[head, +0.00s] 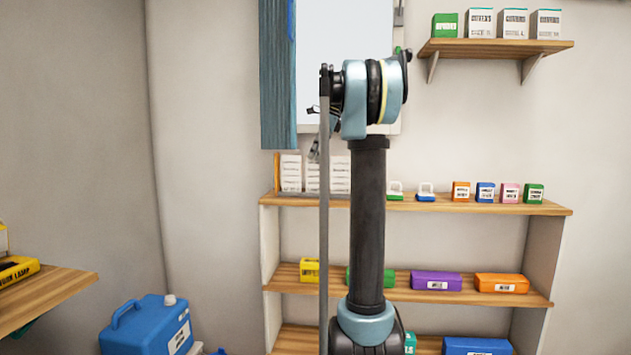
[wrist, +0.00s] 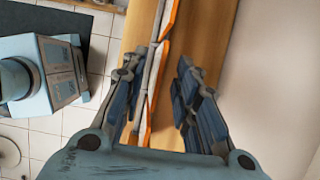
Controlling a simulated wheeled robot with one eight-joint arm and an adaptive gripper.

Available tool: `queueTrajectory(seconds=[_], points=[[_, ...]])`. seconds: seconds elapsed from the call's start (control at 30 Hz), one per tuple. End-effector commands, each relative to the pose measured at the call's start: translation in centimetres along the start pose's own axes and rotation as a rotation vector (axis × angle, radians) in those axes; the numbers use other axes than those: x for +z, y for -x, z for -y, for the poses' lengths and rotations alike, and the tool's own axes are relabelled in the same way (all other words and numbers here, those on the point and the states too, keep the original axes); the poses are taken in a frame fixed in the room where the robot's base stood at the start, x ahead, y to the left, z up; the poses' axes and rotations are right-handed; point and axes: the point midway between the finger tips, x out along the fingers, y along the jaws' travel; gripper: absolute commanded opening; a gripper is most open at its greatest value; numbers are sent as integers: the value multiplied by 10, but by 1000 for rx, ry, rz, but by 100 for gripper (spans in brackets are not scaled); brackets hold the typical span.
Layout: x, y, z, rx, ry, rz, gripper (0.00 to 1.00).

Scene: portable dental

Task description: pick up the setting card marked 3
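Several white printed cards (head: 291,173) stand upright at the left end of the shelf unit's top board in the head view. Their print is too small to read, so I cannot tell which is marked 3. In the wrist view thin white card edges (wrist: 152,72) with orange strips run between the fingers, nearer the left finger. My gripper (wrist: 160,72) is open, with a gap on both sides of the edges. In the head view my gripper (head: 314,150) hangs above the cards, partly hidden by a grey post.
The wooden top board (head: 470,206) holds small stands (head: 426,192) and small boxes (head: 486,192) to the right. Larger boxes (head: 436,281) stand on the board below. A wall shelf (head: 495,45) with boxes is at upper right. A blue container (head: 148,325) stands at lower left.

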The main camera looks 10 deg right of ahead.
Motion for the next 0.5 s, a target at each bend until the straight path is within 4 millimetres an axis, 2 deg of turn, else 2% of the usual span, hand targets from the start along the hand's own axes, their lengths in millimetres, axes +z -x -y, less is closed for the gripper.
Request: queueTrajectory(seconds=[0.27, 0.5], points=[[-1, -18, 0, 0, 1, 0, 28], [-4, -49, 1, 1, 2, 0, 28]])
